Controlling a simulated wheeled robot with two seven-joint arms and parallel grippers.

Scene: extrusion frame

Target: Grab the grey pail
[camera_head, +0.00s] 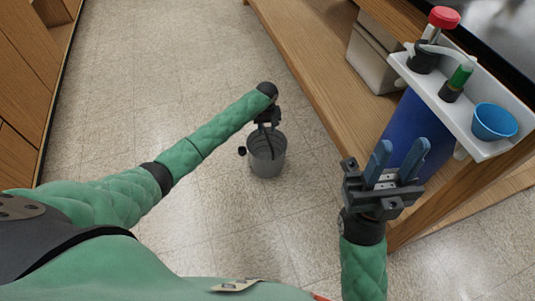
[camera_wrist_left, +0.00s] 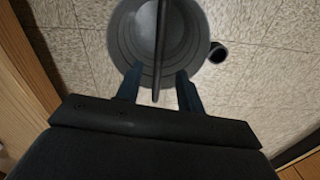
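The grey pail (camera_head: 266,160) stands upright on the floor near the middle of the head view. In the left wrist view the pail (camera_wrist_left: 127,47) is at the top centre, with its raised dark handle (camera_wrist_left: 158,45) running between my fingers. My left gripper (camera_head: 268,128) is directly above the pail, pointing down. Its fingers (camera_wrist_left: 158,80) are apart, one on each side of the handle, with gaps visible. My right gripper (camera_head: 402,146) is open and empty at the right, away from the pail, beside the wooden bench.
A small black cup-like object (camera_head: 242,151) sits on the floor left of the pail. A wooden bench (camera_head: 305,70) runs along the right. A white rack (camera_head: 455,113) holds a red-capped bottle, a green item and a blue cup (camera_head: 493,122). Floor to the left is clear.

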